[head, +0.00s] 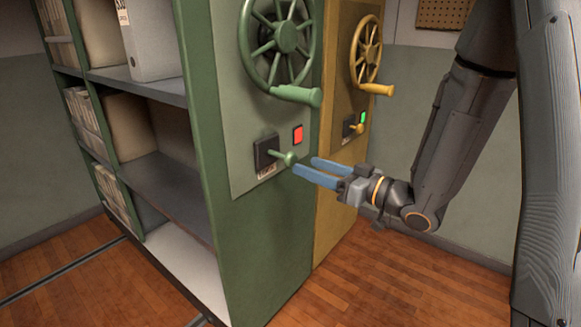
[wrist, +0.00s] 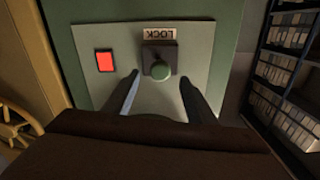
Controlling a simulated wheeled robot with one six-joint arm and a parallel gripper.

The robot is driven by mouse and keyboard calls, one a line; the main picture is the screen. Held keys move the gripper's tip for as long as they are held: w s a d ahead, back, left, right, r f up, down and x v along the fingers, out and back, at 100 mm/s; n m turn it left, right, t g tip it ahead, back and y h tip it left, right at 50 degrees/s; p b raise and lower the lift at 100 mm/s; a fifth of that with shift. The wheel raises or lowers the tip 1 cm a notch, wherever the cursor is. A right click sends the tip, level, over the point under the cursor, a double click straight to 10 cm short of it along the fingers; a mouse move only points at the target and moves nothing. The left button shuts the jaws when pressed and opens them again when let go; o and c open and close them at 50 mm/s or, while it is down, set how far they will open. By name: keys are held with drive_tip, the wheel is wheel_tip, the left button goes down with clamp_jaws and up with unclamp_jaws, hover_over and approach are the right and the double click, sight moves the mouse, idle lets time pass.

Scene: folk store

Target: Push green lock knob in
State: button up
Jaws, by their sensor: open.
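The green lock knob (head: 287,158) sticks out on a thin stem from a dark square plate (head: 266,153) on the green cabinet's end panel. A red square light (head: 298,135) sits beside it, up and to the right. In the wrist view the knob (wrist: 160,73) shows face-on under a LOCK label (wrist: 160,34), with the red light (wrist: 105,61) to its left. My gripper (head: 304,166) is open and empty, its two blue fingers pointing at the panel just right of the knob. In the wrist view the fingertips (wrist: 160,76) lie on either side of the knob. Contact cannot be told.
A green handwheel (head: 285,38) with a crank handle (head: 297,95) is above the knob. The yellow cabinet (head: 337,195) beside it has its own wheel (head: 366,48), knob and green light (head: 362,117). Open shelves (head: 165,185) are on the left. The wooden floor (head: 400,285) is clear.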

sight(294, 161)
drive_tip(key=x, duration=0.7)
drive_tip(key=shift+b, duration=0.4)
